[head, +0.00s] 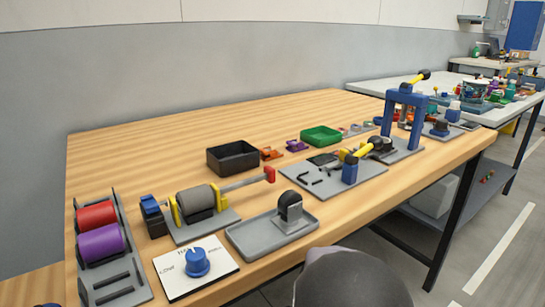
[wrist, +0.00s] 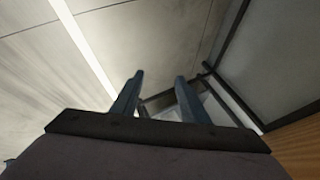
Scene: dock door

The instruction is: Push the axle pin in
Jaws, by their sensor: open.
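A grey axle pin (head: 245,183) with a red end (head: 270,174) sticks out to the right of a grey roller (head: 196,202) in the head view. The roller sits between yellow supports (head: 223,198) on a grey base plate (head: 205,230), with a blue-topped block (head: 151,207) at its left. A long stretch of the pin shows outside the right support. My gripper (wrist: 160,76) is open and empty in the wrist view, with the floor beyond its fingers. The gripper does not show in the head view, and the pin does not show in the wrist view.
A grey tray with a caster wheel (head: 290,209) stands in front of the pin. A blue dial (head: 197,262) and a rack with red and purple rolls (head: 101,241) lie left. A black bin (head: 232,157) stands behind. A tool board (head: 334,180) lies right. The back-left wooden tabletop is clear.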

